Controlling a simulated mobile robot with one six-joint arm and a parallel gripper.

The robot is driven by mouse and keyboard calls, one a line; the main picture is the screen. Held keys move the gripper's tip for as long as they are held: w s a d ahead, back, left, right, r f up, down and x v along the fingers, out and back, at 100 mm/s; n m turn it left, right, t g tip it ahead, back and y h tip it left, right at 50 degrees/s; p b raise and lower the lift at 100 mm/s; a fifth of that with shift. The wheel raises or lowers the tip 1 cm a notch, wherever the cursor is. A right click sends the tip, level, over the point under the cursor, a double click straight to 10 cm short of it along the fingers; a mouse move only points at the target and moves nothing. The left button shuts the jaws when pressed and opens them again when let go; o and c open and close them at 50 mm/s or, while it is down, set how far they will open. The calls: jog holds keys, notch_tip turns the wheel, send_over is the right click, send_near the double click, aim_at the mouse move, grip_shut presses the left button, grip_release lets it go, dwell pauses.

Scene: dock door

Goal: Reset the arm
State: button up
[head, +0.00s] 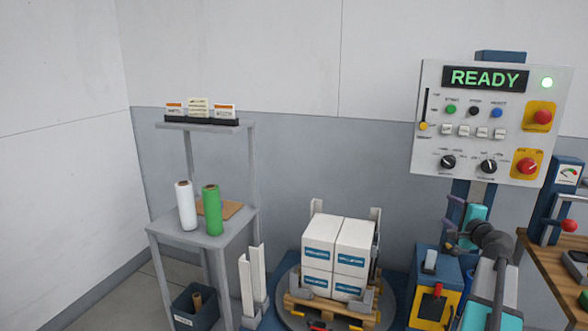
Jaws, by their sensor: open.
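My arm rises at the lower right in the head view, with dark joints and teal links. It is folded in front of the control panel's post. My gripper (449,211) appears at its upper end, just below the panel. Its two purplish fingers point left, apart from each other, with nothing seen between them. My gripper looks clear of the panel's buttons and knobs, though depth is hard to judge.
White boxes (336,250) sit on a wooden pallet (331,309) on a turntable. A grey stand (183,238) at left holds a white roll (186,205) and a green roll (212,210). A blue and yellow unit (433,292) and a wooden bench (545,262) flank my arm.

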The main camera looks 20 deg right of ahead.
jog(key=w+a+f+n+g+y, duration=0.1)
jog(key=w+a+f+n+y, duration=0.3)
jog(key=a+f, duration=0.8)
jog(key=w+a+f+g+y, duration=0.1)
jog(key=w+a+f+g, duration=0.1)
jog(key=w+a+f, duration=0.7)
jog(key=s+a+f+n+g+y, duration=0.2)
jog(key=s+a+f+g, duration=0.15)
jog(key=a+f, duration=0.9)
jog(key=s+a+f+n+g+y, duration=0.25)
jog(key=s+a+f, duration=0.25)
jog(key=a+f, duration=0.75)
jog(key=s+a+f+n+g, duration=0.35)
jog(key=s+a+f, duration=0.45)
jog(key=s, duration=0.3)
jog(key=s+a+f+n+g, duration=0.35)
jog(key=s+a+f, duration=0.35)
jog(key=s+a, duration=0.3)
jog(key=s+d+f+n+g+h, duration=0.1)
jog(key=s+d+n+g+h, duration=0.1)
jog(key=s, duration=0.7)
jog(key=s+d+f+n+g+h+p, duration=0.1)
jog(key=s+d+n, duration=0.3)
jog(key=s, duration=0.5)
jog(key=shift+s+d+n+g+h, duration=0.4)
jog(key=shift+n+g+h, duration=0.3)
jog(key=shift+g, duration=0.2)
